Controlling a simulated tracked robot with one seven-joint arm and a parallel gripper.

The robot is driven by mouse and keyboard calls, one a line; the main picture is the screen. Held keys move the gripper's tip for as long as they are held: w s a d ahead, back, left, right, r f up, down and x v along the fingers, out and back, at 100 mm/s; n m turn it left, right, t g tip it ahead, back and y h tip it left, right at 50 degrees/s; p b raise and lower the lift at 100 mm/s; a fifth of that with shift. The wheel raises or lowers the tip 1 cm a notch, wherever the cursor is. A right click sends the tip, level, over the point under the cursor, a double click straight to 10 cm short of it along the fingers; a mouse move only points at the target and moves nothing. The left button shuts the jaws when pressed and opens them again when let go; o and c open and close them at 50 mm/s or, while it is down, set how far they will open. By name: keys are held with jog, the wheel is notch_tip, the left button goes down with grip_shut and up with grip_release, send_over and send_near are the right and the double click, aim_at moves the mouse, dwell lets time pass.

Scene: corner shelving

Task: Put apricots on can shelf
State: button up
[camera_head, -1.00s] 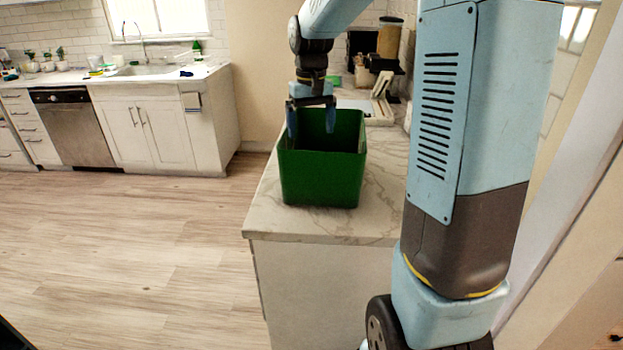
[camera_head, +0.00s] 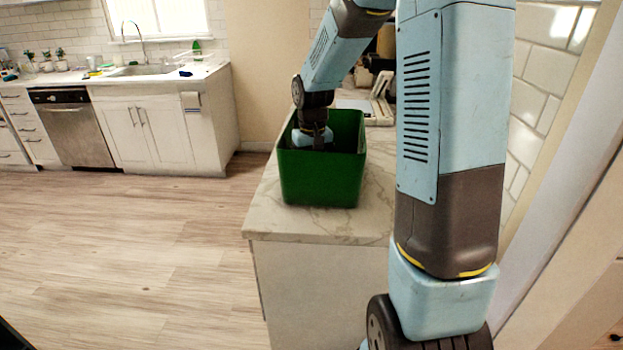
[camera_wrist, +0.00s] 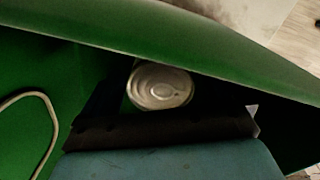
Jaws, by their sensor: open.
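A green bin (camera_head: 320,178) stands on the marble counter. My gripper (camera_head: 313,137) is lowered into the bin, and the bin's wall hides its fingertips in the head view. In the wrist view, the silver lid of a can (camera_wrist: 160,85) shows inside the bin, just beyond part of my gripper. The can's label is hidden, so I cannot tell whether it holds apricots. My gripper is open; whether its fingers are beside the can is not clear. No can shelf is identifiable in these views.
The marble counter (camera_head: 268,218) has bare surface in front of the bin. A white rack (camera_head: 380,108) and dark items stand behind it, partly hidden by my arm. A sink counter (camera_head: 150,75) is across the open wooden floor (camera_head: 130,240). A pale loop (camera_wrist: 45,100) shows in the wrist view.

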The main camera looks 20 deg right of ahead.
jog(key=shift+f, duration=0.6)
jog(key=shift+c, duration=0.3)
jog(key=c, duration=1.4)
jog(key=shift+c, duration=0.2)
jog(key=shift+r, duration=0.15)
